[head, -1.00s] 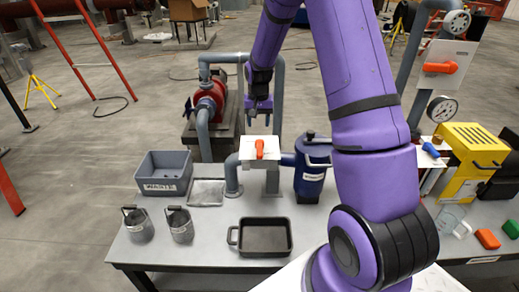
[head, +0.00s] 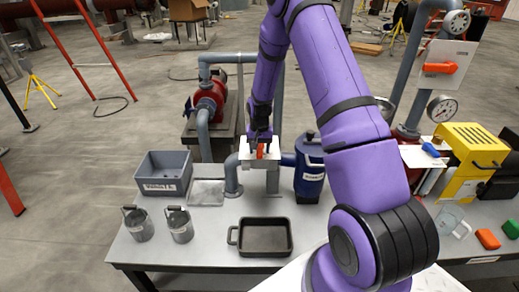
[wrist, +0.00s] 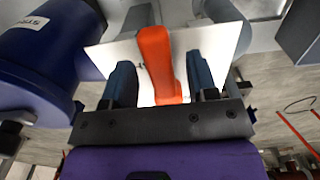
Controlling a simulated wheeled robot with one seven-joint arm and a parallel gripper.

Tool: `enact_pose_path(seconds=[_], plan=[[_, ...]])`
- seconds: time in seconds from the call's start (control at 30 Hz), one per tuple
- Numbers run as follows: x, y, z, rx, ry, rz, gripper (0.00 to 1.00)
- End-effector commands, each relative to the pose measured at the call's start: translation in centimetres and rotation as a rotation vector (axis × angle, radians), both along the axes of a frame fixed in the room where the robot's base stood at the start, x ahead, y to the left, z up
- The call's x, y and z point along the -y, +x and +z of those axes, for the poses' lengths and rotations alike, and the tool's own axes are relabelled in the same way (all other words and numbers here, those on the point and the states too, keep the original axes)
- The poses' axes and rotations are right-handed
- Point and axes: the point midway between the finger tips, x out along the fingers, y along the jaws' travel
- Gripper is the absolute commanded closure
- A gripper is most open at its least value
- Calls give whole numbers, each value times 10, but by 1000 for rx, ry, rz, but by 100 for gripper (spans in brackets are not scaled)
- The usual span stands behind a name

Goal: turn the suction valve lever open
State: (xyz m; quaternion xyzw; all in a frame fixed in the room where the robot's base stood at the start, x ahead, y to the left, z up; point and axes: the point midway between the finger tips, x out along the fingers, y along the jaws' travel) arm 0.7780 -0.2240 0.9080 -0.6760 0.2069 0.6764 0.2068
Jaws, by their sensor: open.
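An orange valve lever (head: 260,152) sits on a white plate (head: 246,157) on the grey pipe at the back of the bench. In the wrist view the orange lever (wrist: 158,62) lies between my two open fingers, with a gap on each side. My gripper (head: 262,143) is over the white plate in the head view and partly covers the lever. In the wrist view my gripper (wrist: 160,85) has its dark blue fingers spread on either side of the lever. Whether a finger touches the lever cannot be told.
A blue canister (head: 309,170) stands close to the right of the valve. A second orange lever (head: 440,68) is on a panel at the upper right. A grey bin (head: 163,186), metal cups (head: 180,225) and a black pan (head: 265,250) are on the bench. A red pump (head: 208,101) stands behind.

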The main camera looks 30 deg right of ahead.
Motion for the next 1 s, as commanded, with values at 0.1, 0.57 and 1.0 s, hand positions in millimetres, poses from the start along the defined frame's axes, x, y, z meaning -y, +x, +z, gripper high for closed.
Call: enact_pose_path(seconds=[0.1,0.57,1.0], plan=[[0,0,-3,1,-1,0,47],[0,0,-3,0,0,0,100],[-4,3,-3,-1,-1,-68,100]])
